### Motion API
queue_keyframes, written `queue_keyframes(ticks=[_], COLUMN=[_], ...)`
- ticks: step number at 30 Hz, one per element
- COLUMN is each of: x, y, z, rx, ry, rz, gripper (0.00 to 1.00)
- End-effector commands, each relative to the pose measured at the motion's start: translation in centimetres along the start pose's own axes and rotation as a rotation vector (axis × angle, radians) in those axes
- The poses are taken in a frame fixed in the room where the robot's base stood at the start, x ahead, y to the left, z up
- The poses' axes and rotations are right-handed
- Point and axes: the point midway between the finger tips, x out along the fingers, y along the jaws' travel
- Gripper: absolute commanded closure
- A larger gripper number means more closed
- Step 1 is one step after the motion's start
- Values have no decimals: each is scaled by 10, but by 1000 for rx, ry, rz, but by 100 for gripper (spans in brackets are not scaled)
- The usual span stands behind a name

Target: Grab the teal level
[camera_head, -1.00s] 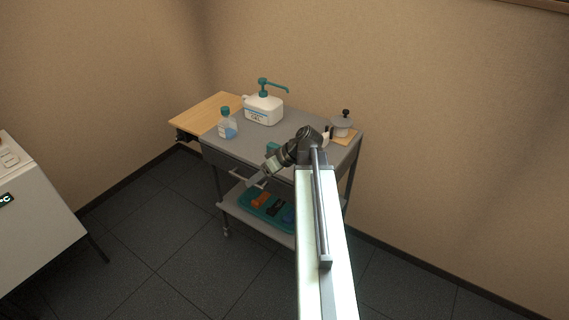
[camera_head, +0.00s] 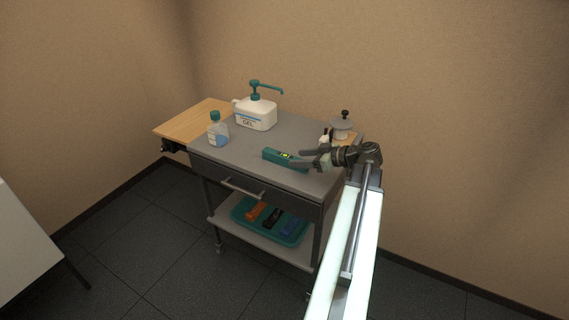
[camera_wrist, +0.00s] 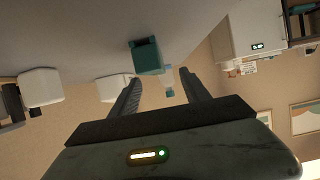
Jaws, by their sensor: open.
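The teal level (camera_head: 285,159) lies on the grey top of the cart, near its front edge, with a small yellow-green window on it. In the wrist view a teal block-like end (camera_wrist: 147,56), which looks like the level, shows ahead of and between the fingers. My gripper (camera_head: 304,159) is open, with its fingers pointing left at the right end of the level. In the wrist view my gripper (camera_wrist: 160,90) shows its two dark fingers apart with nothing held between them. Whether a finger touches the level I cannot tell.
On the cart top (camera_head: 237,155) stand a white gel pump bottle (camera_head: 256,114) and a small clear bottle (camera_head: 218,131). A grey-white device with a black knob (camera_head: 341,127) is behind my gripper. A teal tray (camera_head: 265,226) with several tools sits on the lower shelf.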

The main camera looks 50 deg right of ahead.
Motion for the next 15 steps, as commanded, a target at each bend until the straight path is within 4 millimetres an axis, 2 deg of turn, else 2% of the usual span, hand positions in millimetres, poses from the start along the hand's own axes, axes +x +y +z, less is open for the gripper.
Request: queue_keyframes(ticks=[5,11,15], x=[17,24,47], y=[4,7,12], z=[4,2,0], rx=[3,5,5], ry=[-1,-1,-2], rz=[7,12,10], gripper=[45,45,45])
